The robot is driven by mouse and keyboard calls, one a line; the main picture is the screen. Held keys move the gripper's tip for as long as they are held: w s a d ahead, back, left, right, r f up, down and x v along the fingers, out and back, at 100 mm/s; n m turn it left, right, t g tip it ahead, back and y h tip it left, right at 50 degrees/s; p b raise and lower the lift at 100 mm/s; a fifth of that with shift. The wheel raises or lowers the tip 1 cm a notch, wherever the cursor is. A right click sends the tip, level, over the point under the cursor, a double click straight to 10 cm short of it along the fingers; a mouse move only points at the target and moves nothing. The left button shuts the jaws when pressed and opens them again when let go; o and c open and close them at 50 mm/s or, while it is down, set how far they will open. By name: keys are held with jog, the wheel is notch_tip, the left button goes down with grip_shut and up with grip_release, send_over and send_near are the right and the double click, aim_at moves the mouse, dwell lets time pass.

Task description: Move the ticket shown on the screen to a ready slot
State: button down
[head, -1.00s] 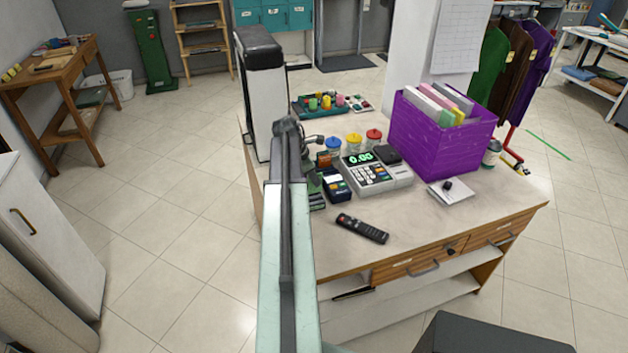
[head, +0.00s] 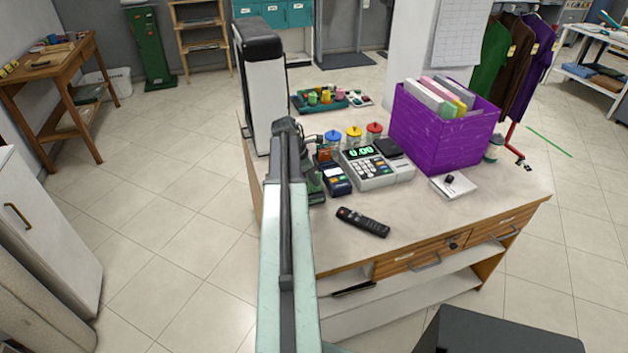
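A counter (head: 425,225) stands ahead with several items on it. A cash register (head: 368,168) on it has a lit display reading about 0.00. A tall white and black upright unit (head: 264,100) stands at the counter's left end; I cannot see a screen face on it. I cannot make out a ticket or a ready slot.
A black remote (head: 362,222) lies near the counter's front edge. A purple box (head: 440,135) of folders stands at the right, with a white pad (head: 453,187) before it. Jars (head: 354,137) and a teal tray (head: 325,102) are behind. Floor is open to the left.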

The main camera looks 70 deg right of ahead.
jog(key=shift+f, duration=0.2)
jog(key=shift+f+b, duration=0.45)
jog(key=shift+b, duration=0.2)
jog(key=shift+f, duration=0.15)
jog(key=shift+f+b, duration=0.6)
jog(key=shift+b, duration=0.15)
jog(key=c, duration=1.6)
grip_release()
jog(key=shift+r, duration=0.1)
